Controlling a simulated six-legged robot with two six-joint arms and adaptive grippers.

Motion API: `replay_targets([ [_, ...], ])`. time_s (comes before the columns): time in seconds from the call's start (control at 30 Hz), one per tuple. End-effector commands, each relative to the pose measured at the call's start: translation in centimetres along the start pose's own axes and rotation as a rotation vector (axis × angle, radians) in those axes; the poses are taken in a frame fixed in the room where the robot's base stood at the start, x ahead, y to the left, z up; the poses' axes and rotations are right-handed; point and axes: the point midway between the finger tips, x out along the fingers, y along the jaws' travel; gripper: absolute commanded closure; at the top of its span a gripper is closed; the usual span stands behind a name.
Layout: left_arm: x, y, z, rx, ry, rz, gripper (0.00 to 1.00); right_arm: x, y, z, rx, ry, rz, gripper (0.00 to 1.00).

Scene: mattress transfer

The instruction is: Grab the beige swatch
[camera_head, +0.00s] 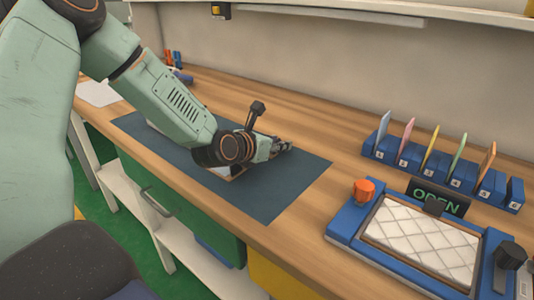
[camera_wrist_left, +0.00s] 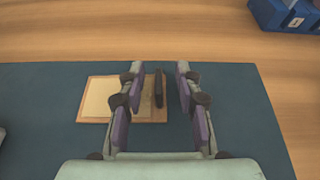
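The beige swatch (camera_wrist_left: 104,99) lies on a wooden-edged board (camera_wrist_left: 150,115) on the dark blue mat (camera_wrist_left: 40,90) in the left wrist view. A dark upright bar (camera_wrist_left: 158,88) stands at its right end. My left gripper (camera_wrist_left: 160,70) is open above the mat, with the bar showing between its fingers, nearer the left one. I cannot tell how far below the fingers the bar is. In the head view my left gripper (camera_head: 284,146) is over the mat, and my arm hides most of the swatch; a pale corner (camera_head: 222,172) shows beneath it. My right gripper is not in view.
A row of numbered blue holders (camera_head: 440,176) with several coloured swatches stands at the back right; the rightmost holder looks empty. In front is a blue tray (camera_head: 345,228) with a white quilted pad, an orange knob (camera_head: 364,190) and an OPEN sign (camera_head: 437,196). The mat's right part is clear.

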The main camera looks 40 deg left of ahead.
Motion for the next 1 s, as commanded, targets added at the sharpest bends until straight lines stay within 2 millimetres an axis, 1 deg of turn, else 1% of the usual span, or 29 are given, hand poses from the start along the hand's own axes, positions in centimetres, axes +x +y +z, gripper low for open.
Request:
replay_targets([
  [0.07, 0.22, 0.01, -0.02, 0.0, -0.001, 0.001, 0.66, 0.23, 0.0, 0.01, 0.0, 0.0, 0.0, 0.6],
  [0.3, 0.2, 0.02, 0.09, -0.001, 0.0, 0.001, 0.66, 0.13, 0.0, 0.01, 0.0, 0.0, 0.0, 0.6],
  [0.7, 0.19, 0.02, 0.06, -0.001, 0.0, 0.001, 1.0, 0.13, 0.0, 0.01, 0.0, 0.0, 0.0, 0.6],
  [1.0, 0.19, 0.02, 0.06, -0.001, 0.0, 0.001, 1.0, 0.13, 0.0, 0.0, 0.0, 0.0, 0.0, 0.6],
])
